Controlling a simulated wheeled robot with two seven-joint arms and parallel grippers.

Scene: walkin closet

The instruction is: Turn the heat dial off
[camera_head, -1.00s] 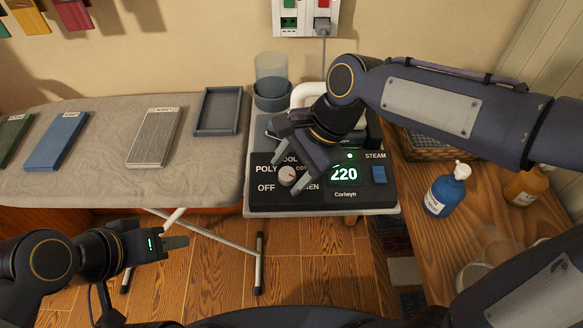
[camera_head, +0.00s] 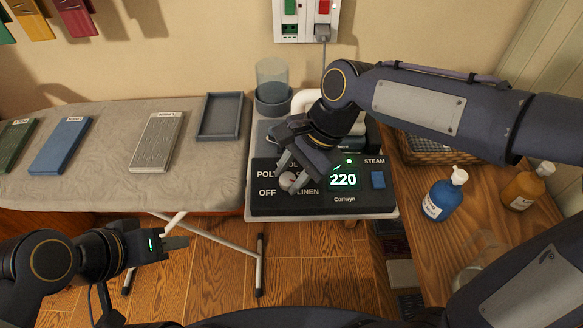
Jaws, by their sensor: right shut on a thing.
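The heat dial (camera_head: 288,181) is a small round pale knob on the dark front panel (camera_head: 325,207) of the steam iron station. Words stand around it: OFF at lower left, LINEN at lower right, others above partly hidden. My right gripper (camera_head: 290,182) reaches down from above and is shut on the dial, its fingers on both sides of it. The dial's pointer is too covered to read. The green display (camera_head: 343,180) reads 220. My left gripper (camera_head: 176,243) is held low at the left, away from the station; its fingers look close together, but their gap is unclear.
The ironing board (camera_head: 80,190) carries a grey tray (camera_head: 220,117) and folded cloths, including a blue one (camera_head: 60,145). A blue bottle (camera_head: 443,195) and an amber bottle (camera_head: 527,187) stand on the wooden counter at right. A wall outlet (camera_head: 306,18) is behind.

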